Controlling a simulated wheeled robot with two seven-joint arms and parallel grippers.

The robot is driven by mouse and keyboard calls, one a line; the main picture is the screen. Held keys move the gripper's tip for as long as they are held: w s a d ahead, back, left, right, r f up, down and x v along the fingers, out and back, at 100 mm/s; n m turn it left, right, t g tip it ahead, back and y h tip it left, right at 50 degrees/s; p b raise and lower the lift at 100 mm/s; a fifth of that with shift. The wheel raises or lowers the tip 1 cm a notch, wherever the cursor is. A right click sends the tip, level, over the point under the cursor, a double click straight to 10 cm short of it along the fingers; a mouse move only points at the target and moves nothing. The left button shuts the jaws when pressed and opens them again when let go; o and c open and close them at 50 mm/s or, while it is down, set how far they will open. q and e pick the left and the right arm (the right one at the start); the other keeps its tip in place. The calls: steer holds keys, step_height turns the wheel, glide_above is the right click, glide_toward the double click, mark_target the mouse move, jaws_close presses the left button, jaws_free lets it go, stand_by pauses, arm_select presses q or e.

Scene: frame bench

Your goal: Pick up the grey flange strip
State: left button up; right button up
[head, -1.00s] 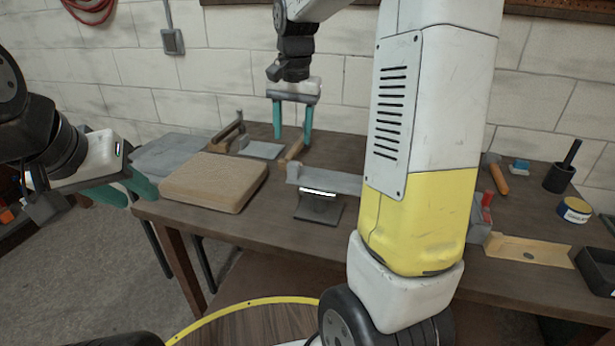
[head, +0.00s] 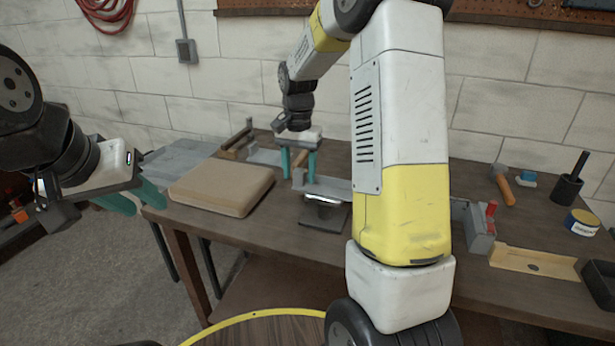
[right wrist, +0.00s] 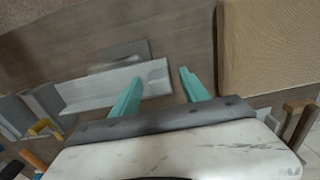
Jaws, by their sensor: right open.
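The grey flange strip (head: 332,187) lies on the table behind a dark plate; my right arm covers its right part in the head view. In the right wrist view the long pale strip (right wrist: 100,88) has an upright end. My right gripper (head: 299,168) is open and empty, pointing down by the strip's left end. In the right wrist view the strip's end shows between the fingertips of the gripper (right wrist: 160,78); I cannot tell whether they touch it. My left gripper (head: 135,200) is open and empty, off the table's left front corner.
A tan block (head: 222,186) lies left of the strip, close to my right gripper. The dark plate (head: 325,217) is in front. A wooden piece (head: 236,143) is behind. A hammer (head: 503,187), a tin (head: 581,222) and a wooden tray (head: 530,261) are on the right.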

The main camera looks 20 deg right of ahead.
steer(key=shift+c, duration=0.4)
jaws_close()
steer(key=shift+r, duration=0.2)
